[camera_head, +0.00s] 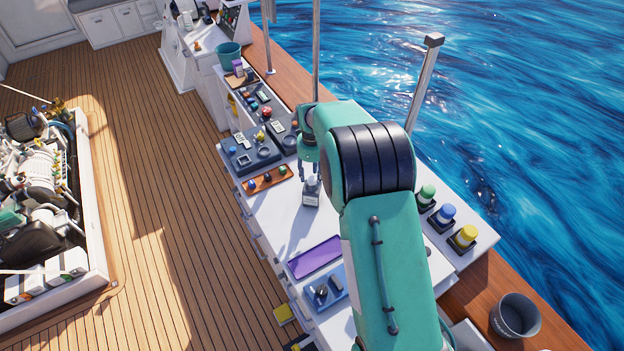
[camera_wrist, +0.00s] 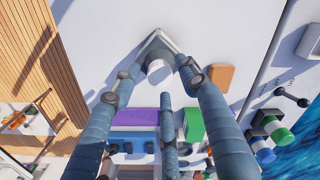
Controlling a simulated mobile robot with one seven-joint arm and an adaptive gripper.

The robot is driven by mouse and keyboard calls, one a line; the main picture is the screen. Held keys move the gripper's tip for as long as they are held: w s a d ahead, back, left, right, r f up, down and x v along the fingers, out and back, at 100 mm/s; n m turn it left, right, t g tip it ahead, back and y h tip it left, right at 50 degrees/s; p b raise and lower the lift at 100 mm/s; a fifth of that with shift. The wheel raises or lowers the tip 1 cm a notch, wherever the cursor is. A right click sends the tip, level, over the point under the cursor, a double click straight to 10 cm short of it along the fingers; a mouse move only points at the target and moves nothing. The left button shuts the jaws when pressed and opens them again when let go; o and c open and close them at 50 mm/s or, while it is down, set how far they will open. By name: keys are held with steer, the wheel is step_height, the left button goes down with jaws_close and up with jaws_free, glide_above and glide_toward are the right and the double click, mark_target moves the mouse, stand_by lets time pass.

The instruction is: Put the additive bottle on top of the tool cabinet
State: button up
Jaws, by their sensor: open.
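A small bottle with a grey-white body (camera_head: 312,193), which looks like the additive bottle, stands upright on the white top of the long drawer cabinet (camera_head: 265,222). In the wrist view its round pale cap (camera_wrist: 158,72) faces the camera, and the grey body is partly hidden below the cap. My gripper (camera_head: 308,174) is open just above the bottle. In the wrist view its blue-grey fingers spread around the cap; I cannot tell whether any finger touches it.
A purple tray (camera_head: 315,258), a blue tray (camera_head: 328,291) and an orange tray (camera_head: 267,180) lie on the same top. Green, blue and yellow capped jars (camera_head: 446,215) stand at right. Black panels (camera_head: 250,153) are behind.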

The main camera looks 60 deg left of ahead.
step_height(320, 180, up, 10)
steer(key=b, duration=0.1)
steer(key=shift+f, duration=0.25)
stand_by(0.6)
stand_by(0.4)
